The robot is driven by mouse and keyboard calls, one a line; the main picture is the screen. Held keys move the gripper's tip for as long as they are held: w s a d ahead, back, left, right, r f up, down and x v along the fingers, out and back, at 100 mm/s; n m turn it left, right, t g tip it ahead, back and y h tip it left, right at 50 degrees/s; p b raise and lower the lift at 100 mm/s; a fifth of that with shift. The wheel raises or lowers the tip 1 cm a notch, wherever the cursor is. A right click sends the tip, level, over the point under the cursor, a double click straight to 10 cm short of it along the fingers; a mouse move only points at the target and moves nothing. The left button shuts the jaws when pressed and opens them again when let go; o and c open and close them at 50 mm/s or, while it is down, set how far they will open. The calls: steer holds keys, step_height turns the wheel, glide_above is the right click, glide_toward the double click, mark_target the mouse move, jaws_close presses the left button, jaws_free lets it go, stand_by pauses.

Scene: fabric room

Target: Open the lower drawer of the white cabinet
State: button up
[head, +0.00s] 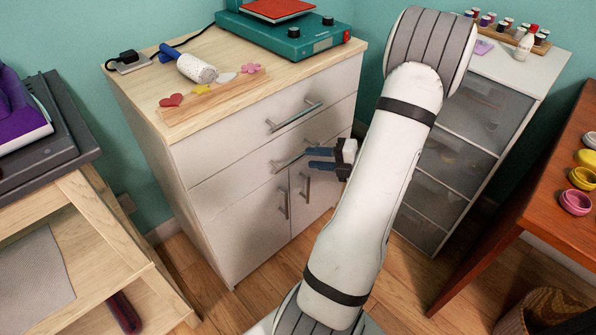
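The white cabinet (228,228) has a light wood top. Its upper drawer (225,146) and lower drawer (225,185) both look closed, flush with the front. The upper drawer has a metal bar handle (294,117). The lower drawer's handle (284,162) is partly covered at its right end by my gripper. My gripper (309,158) has two dark blue fingers pointing left, apart with a gap between them. The fingertips are at the right end of the lower handle; I cannot tell whether they touch it or stand in front of it.
Below the drawers are two doors with upright handles (284,203). A teal press (285,38), a roller (197,69) and small shapes lie on top. A drawer unit (478,112) stands right, a wooden table (545,190) farther right, a wooden stand (90,225) left.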

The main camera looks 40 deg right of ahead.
mark_target(298, 156)
steer(key=shift+m+t+h, duration=0.4)
steer(key=shift+m, duration=0.5)
steer(key=shift+w+a+f+b, duration=0.25)
steer(key=shift+w+f+b, duration=0.3)
steer(key=shift+w, duration=0.45)
steer(key=shift+w+a+f+b, duration=0.3)
steer(key=shift+w+f+b, duration=0.3)
steer(key=shift+w, duration=0.45)
steer(key=shift+w+a+f+b, duration=0.25)
steer(key=shift+w+f+b, duration=0.15)
steer(key=shift+w+b, duration=0.45)
steer(key=shift+w, duration=0.15)
steer(key=shift+c, duration=0.5)
jaws_close()
